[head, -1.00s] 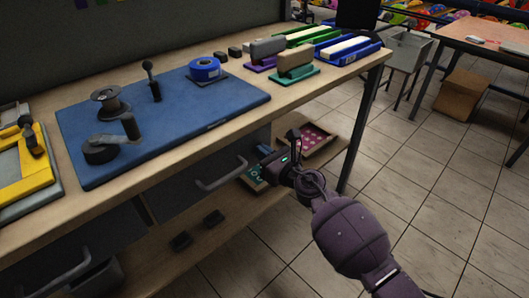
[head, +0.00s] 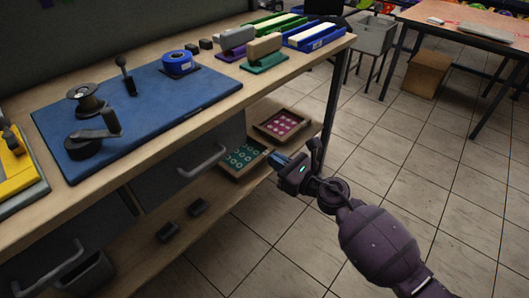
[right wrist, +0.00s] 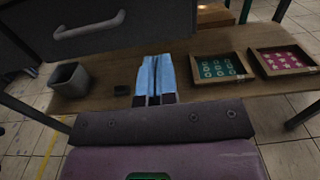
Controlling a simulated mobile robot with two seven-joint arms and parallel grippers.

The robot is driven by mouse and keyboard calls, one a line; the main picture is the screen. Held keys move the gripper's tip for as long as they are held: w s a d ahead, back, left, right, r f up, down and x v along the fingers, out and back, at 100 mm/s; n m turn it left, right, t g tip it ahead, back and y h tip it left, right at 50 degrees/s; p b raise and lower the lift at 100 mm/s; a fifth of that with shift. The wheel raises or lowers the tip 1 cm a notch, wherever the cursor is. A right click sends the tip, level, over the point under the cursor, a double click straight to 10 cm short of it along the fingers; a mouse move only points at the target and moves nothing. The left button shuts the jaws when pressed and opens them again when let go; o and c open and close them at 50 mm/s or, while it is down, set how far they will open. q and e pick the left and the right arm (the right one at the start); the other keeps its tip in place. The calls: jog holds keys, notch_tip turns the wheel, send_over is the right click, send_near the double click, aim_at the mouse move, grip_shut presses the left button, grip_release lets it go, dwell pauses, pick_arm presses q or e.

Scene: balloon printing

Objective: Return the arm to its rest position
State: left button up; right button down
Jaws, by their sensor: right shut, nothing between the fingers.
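My right gripper (head: 280,160) is in front of the workbench, at about the height of its lower shelf in the head view. Its blue fingers show in the right wrist view (right wrist: 156,80), pressed together with nothing between them. My right arm comes in from the lower right of the head view. The fingers appear in front of the lower shelf, apart from the things on it. My left gripper is not in either view.
The workbench (head: 215,110) holds a blue board (head: 165,105), a blue tape roll (head: 178,62) and several trays. Its lower shelf holds a teal-patterned box (head: 243,158) and a pink-patterned box (head: 283,124). A cardboard box (head: 427,75) stands on the tiled floor, which is largely clear at right.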

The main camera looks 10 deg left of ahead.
jog(key=shift+s+d, duration=0.25)
jog(key=shift+d, duration=0.05)
jog(key=s+d+f+m+t+h+p, duration=0.1)
jog(key=s+d+m+t+h+p, duration=0.3)
jog(key=s+d+m, duration=0.75)
jog(key=s+d+f+m+t+h+p, duration=0.2)
jog(key=s+d+m+h, duration=0.45)
jog(key=m, duration=1.05)
pick_arm(q)
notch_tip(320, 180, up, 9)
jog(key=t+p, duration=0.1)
jog(key=p, duration=0.3)
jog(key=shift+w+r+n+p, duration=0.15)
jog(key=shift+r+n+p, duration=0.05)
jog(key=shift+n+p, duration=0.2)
pick_arm(e)
jog(key=s+d+m+g+h, duration=0.1)
jog(key=s+d+m+g, duration=0.1)
jog(key=s+m, duration=0.3)
jog(key=s+d+f+m+g+h, duration=0.1)
jog(key=s+d+m, duration=0.4)
jog(key=s, duration=0.4)
jog(key=s+d+f+m+g+h, duration=0.1)
jog(key=s+d+m+g+h, duration=0.1)
jog(key=s+m, duration=0.5)
jog(key=shift+d+g, duration=0.3)
jog(key=shift+d, duration=0.55)
